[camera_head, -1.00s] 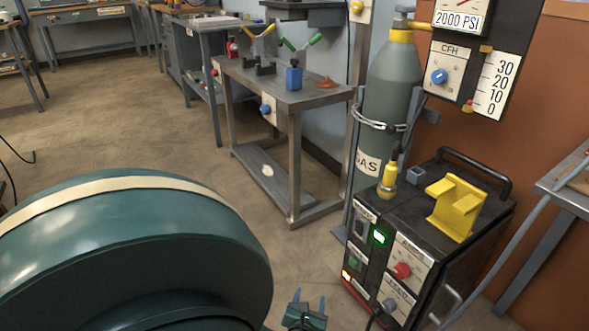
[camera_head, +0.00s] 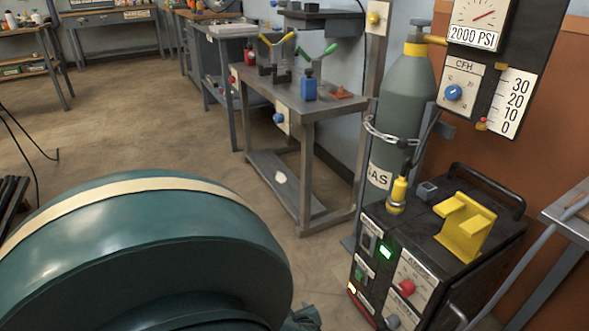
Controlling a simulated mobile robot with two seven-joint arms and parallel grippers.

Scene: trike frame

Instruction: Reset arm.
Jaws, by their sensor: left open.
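My left arm's large teal link fills the lower left of the head view. My left gripper (camera_head: 304,317) is just to the right of that link at the bottom edge. Only a small part of it shows, and it is empty as far as I can see. It is open. It is in front of the welding machine and left of it in the picture, apparently apart from it. My right gripper is not in view.
A black welding machine (camera_head: 472,282) with a yellow holder (camera_head: 464,228) stands at right, before a grey gas cylinder (camera_head: 405,110). A metal worktable (camera_head: 333,113) with small tools stands behind. Open floor (camera_head: 130,120) lies at left. A grey table edge (camera_head: 568,222) is at far right.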

